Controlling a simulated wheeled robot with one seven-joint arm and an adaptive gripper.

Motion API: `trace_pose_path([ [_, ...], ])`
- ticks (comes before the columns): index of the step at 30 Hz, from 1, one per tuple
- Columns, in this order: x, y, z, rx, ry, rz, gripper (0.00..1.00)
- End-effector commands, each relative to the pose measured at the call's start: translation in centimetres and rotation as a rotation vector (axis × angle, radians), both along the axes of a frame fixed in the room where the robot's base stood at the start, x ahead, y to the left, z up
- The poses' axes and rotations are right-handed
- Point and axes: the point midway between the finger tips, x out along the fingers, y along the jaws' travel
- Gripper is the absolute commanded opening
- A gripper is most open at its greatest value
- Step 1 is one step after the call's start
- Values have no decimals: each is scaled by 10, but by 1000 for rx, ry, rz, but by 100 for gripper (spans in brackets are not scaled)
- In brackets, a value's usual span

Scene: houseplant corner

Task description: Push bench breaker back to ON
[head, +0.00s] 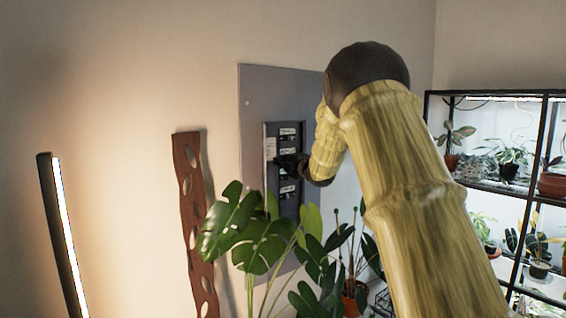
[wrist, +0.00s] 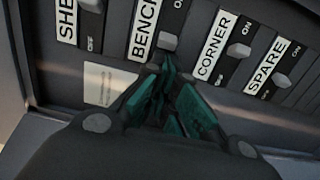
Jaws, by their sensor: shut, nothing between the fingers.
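The breaker box (head: 270,143) is a dark upright strip on a grey wall plate. In the wrist view its label strips read BENCH (wrist: 145,28), CORNER, SPARE and a cut-off SHE. The bench breaker's grey lever (wrist: 167,41) sits away from its ON mark, nearer the OFF end. My gripper (wrist: 168,66) is shut and empty, its green-padded fingertips just below that lever on the OFF side. I cannot tell if they touch it. In the head view my gripper (head: 283,164) is in front of the box's middle and hides part of it.
The corner lever (wrist: 238,50) and spare lever (wrist: 282,80) are close on the right; the shelf-side lever (wrist: 91,5) is left. A large-leaved plant (head: 262,240) stands below the box. A brown perforated plank (head: 190,225) and a plant rack (head: 490,190) flank it.

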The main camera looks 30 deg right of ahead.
Motion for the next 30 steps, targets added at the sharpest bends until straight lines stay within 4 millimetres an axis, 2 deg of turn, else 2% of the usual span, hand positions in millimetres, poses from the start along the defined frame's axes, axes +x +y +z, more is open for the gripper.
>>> trace_pose_path([
  [2, 0, 3, 0, 0, 0, 0, 0],
  [12, -8, -11, 0, 0, 0, 33, 0],
  [30, -17, -24, 0, 0, 0, 104, 0],
])
